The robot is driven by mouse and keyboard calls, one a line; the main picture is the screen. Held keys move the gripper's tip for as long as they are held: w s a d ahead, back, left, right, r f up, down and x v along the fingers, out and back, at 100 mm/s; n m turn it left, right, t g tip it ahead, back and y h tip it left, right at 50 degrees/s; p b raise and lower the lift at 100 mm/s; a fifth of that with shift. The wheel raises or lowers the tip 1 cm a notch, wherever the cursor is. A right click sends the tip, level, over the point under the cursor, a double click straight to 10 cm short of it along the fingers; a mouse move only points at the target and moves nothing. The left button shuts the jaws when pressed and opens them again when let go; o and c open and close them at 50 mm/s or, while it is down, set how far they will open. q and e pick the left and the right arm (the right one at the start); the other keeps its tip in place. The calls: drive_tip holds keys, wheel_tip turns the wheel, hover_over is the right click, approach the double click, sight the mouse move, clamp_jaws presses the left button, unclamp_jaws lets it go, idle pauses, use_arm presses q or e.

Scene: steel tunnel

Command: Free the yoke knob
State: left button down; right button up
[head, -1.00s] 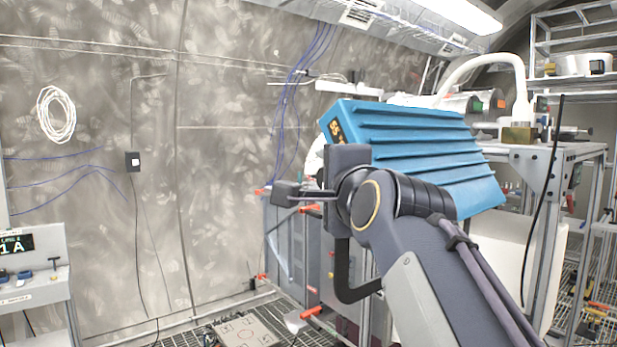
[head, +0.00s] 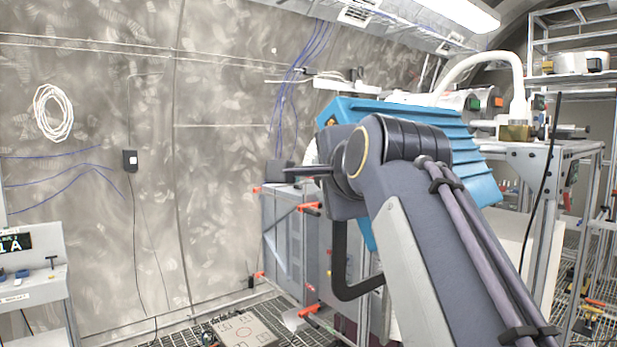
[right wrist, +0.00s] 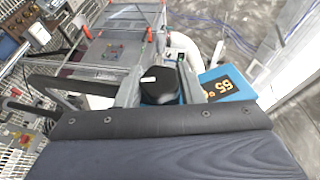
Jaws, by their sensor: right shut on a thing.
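The blue ribbed yoke (head: 465,165) stands at centre right in the head view, its left part hidden behind my right arm. My left gripper is not in view.
A grey cabinet with red-orange clamps (head: 283,235) stands below the gripper. A steel frame table (head: 540,165) with a white hose (head: 500,60) is at right. A grey panel with a display (head: 30,265) is at lower left. The space left of the gripper is open up to the wall.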

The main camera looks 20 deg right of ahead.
drive_tip(key=n+g, duration=0.1)
drive_tip(key=g, duration=0.1)
drive_tip(key=shift+d+g+h, duration=0.1)
drive_tip(key=shift+g+h, duration=0.2)
drive_tip(key=shift+g, duration=0.6)
drive_tip(key=shift+f, duration=0.1)
drive_tip(key=o, duration=1)
drive_tip(key=shift+v, duration=3.95)
drive_tip(key=shift+w, duration=0.1)
